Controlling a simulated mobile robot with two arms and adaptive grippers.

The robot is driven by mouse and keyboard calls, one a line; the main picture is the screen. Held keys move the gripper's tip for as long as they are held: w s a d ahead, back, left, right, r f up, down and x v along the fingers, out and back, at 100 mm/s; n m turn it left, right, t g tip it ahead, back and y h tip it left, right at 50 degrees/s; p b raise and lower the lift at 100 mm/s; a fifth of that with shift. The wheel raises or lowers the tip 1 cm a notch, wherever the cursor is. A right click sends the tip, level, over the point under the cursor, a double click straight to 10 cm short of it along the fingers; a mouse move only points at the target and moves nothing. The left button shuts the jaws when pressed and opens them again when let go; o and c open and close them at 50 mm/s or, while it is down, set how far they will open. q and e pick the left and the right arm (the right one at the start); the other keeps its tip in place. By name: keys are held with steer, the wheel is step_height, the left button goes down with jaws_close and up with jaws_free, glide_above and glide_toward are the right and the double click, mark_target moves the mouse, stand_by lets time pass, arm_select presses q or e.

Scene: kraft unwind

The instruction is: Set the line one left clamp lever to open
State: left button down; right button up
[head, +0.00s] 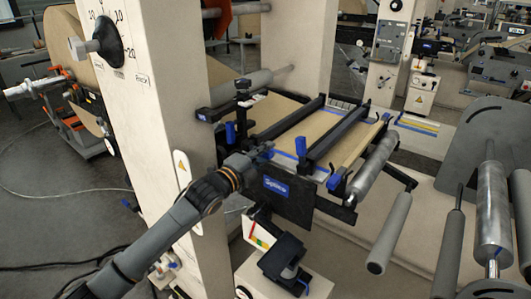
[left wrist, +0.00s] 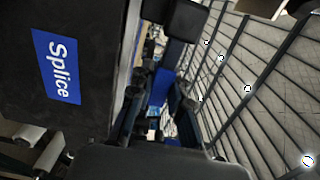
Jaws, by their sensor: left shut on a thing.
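The splice table (head: 345,152) carries two dark clamp bars across brown web. My left gripper (head: 262,153) is at the near end of the left clamp bar (head: 290,117), just above the black Splice panel (head: 300,195). A bit of blue lever (head: 268,147) shows at its fingers, mostly covered. In the left wrist view the fingers (left wrist: 158,100) are shut around the blue lever (left wrist: 162,86). The lever's exact angle is hard to tell. Another blue lever (head: 301,147) stands upright at the near end of the right clamp bar (head: 345,130). My right gripper is not in view.
A pale machine column (head: 160,110) stands close behind my left arm. A grey roller (head: 373,165) lies right of the table, with further rollers (head: 390,232) at the lower right. The Splice sign (left wrist: 57,67) fills the left of the wrist view.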

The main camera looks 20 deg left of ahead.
mark_target(250, 142)
arm_select(q)
steer(key=r+n+p, duration=0.2)
steer(key=n, duration=0.1)
steer(key=shift+a+p, duration=0.1)
steer(key=shift+p, duration=0.3)
steer(key=n+p, duration=0.1)
steer(key=r+n+p, duration=0.1)
steer(key=n, duration=0.1)
steer(key=a+r+n+p, duration=0.1)
steer(key=shift+w, duration=0.25)
steer(key=n, duration=0.1)
steer(key=a+r+n+p, duration=0.1)
steer(key=n, duration=0.1)
steer(key=shift+w, duration=0.15)
steer(key=shift+w+a+r+n+p, duration=0.1)
steer(key=shift+a+r+n+p, duration=0.1)
steer(key=shift+n, duration=0.3)
steer(key=shift+w+a+r+n+p, duration=0.1)
steer(key=shift+a+n+p, duration=0.1)
steer(key=shift+n, duration=0.3)
steer(key=shift+w+a+r+n, duration=0.15)
steer(key=shift+a+n, duration=0.35)
steer(key=shift+n, duration=0.5)
steer(key=shift+w+a+r+n, duration=0.15)
steer(key=shift+a+n, duration=0.3)
steer(key=shift+n, duration=0.55)
steer(key=c, duration=1.5)
jaws_free()
steer(key=shift+a, duration=0.1)
